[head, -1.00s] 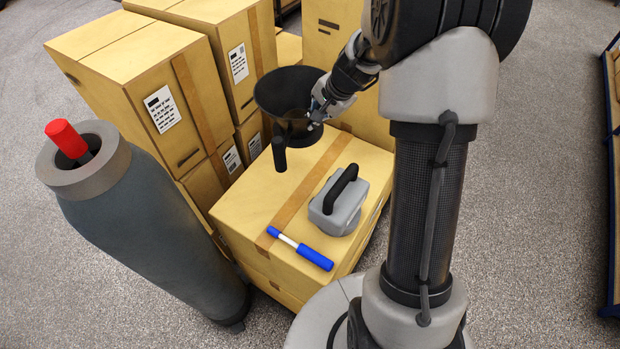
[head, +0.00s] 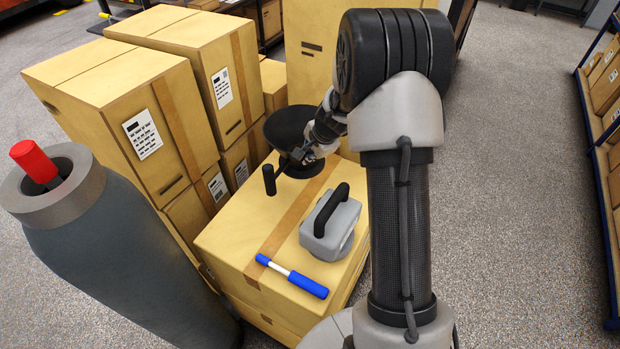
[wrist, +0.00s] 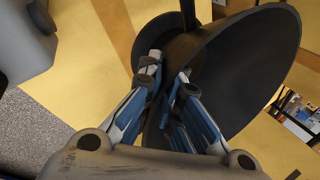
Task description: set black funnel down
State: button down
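The black funnel (head: 286,124) is at the far part of the low cardboard box's top (head: 225,240), its wide mouth up and its dark handle (head: 269,180) toward the front left. I cannot tell whether it touches the box. My gripper (head: 302,154) is at the funnel's right side. In the wrist view the fingers of my gripper (wrist: 166,76) are on either side of the wall of the funnel (wrist: 245,70), closed on it. The funnel's lower spout is mostly hidden.
A grey case with a black handle (head: 330,228) and a blue-and-white tool (head: 292,276) lie on the same box, nearer me. Tall cardboard boxes (head: 110,95) stand left and behind. A grey cylinder with a red top (head: 75,240) stands at left. Shelving is at right.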

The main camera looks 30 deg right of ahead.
aim_at(308, 174)
jog(key=shift+f+b, duration=1.6)
jog(key=shift+f, duration=1.65)
jog(key=shift+f, duration=0.15)
jog(key=c, duration=1.8)
grip_release()
